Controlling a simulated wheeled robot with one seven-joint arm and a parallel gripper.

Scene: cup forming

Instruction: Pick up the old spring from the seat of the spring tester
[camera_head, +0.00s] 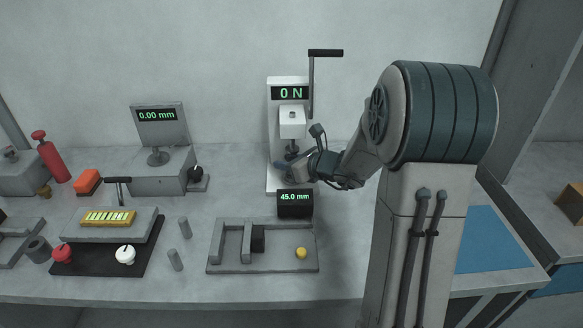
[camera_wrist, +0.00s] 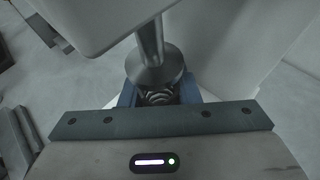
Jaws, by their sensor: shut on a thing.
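The spring tester (camera_head: 287,112) stands at the back of the bench, with a display reading 0 N and a lever at its top right. My gripper (camera_head: 280,168) reaches in from the right at the tester's lower part. In the wrist view the spring (camera_wrist: 160,98) shows as a few coils between my blue fingers (camera_wrist: 127,97), directly under the tester's round plunger (camera_wrist: 155,68). My gripper is shut on the spring. The seat under the spring is hidden, and in the head view the gripper covers the spring.
A 45.0 mm display (camera_head: 295,204) stands in front of the tester. A grey tray (camera_head: 225,268) with a yellow knob lies nearer the front. A 0.00 mm gauge (camera_head: 159,127) is at the left. The plunger and tester head are close above my fingers. Open bench lies right of the tray.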

